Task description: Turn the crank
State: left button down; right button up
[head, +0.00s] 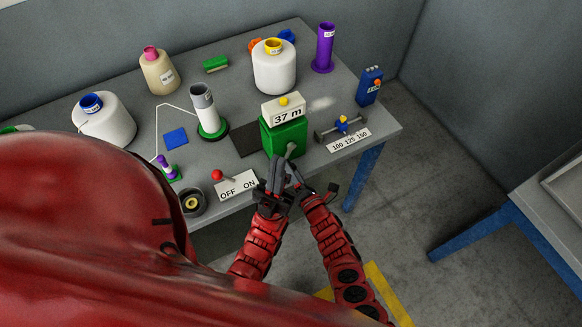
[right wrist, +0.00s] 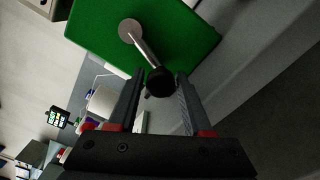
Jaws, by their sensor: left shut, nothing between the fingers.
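The green box (head: 285,138) stands near the front edge of the table, with a white "37 m" display (head: 284,110) on top. Its crank (head: 291,150) is on the near face; the grippers partly hide it in the head view. In the right wrist view the crank's grey arm (right wrist: 143,48) ends in a black knob (right wrist: 160,81). My right gripper (right wrist: 158,88) is open, with the knob between its fingertips and small gaps showing at the sides. My left gripper (head: 277,165) is shut and empty, close beside the right one (head: 296,172) in front of the box.
A red-knobbed OFF/ON lever (head: 217,175) stands left of the grippers. A slider with "100 125 150" (head: 349,140) is right of the box.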

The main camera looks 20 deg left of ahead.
jog(key=shift+o, duration=1)
jog(key=shift+d, duration=0.1)
jog(key=shift+s+d+r+p, duration=0.1)
jog(key=shift+s+d+p, duration=0.15)
jog(key=shift+p, duration=0.25)
jog(key=p+v, duration=0.1)
jog(key=v, duration=1.5)
jog(key=shift+s+d+p, duration=0.2)
jog(key=shift+p, duration=0.2)
